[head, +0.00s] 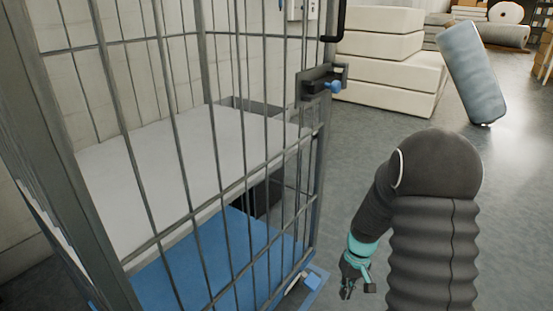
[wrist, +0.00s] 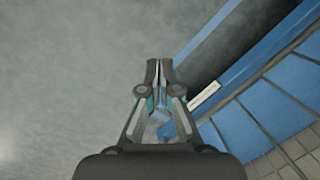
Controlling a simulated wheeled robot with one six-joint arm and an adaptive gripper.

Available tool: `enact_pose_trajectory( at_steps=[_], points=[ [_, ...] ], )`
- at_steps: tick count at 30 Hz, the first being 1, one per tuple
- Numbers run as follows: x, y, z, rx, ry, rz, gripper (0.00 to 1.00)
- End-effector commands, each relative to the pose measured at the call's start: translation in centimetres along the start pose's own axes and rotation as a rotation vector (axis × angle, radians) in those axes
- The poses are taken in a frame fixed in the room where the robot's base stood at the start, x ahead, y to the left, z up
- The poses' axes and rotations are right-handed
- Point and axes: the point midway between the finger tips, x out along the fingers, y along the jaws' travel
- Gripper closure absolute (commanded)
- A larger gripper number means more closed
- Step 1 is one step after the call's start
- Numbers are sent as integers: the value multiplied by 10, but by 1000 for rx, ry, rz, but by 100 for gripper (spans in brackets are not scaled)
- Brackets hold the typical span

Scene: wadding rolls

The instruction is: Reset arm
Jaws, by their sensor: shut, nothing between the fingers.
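My gripper (head: 352,290) hangs low at the end of my dark arm, to the right of the barred cage cart (head: 325,150) in the head view. In the wrist view my gripper (wrist: 160,64) points at the grey floor, its fingertips together with nothing between them. The cart's blue base (wrist: 262,118) shows at the right of that view, beside the fingers. I see no contact between the gripper and the cart.
The cart holds a white slab (head: 150,160) above a blue floor panel (head: 200,270). A blue latch (head: 333,86) sits on its corner post. White blocks (head: 385,70) are stacked behind. A grey-blue roll (head: 468,75) leans at the back right. Grey floor (head: 350,150) lies open between.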

Motion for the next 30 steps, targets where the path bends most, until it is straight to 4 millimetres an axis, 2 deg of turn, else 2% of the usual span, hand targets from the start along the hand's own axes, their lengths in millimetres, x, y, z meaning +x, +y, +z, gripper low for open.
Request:
enact_pose_trajectory(
  at_steps=[1, 3, 12, 21, 30],
  points=[
    [-23, -7, 10, 25, 10, 10, 100],
    [-47, -15, 23, 66, 19, 20, 100],
    [-138, -48, 82, 189, 91, 71, 100],
    [-210, -76, 141, 240, 207, 116, 100],
    [-270, -101, 194, 202, 370, 158, 100]
  ],
)
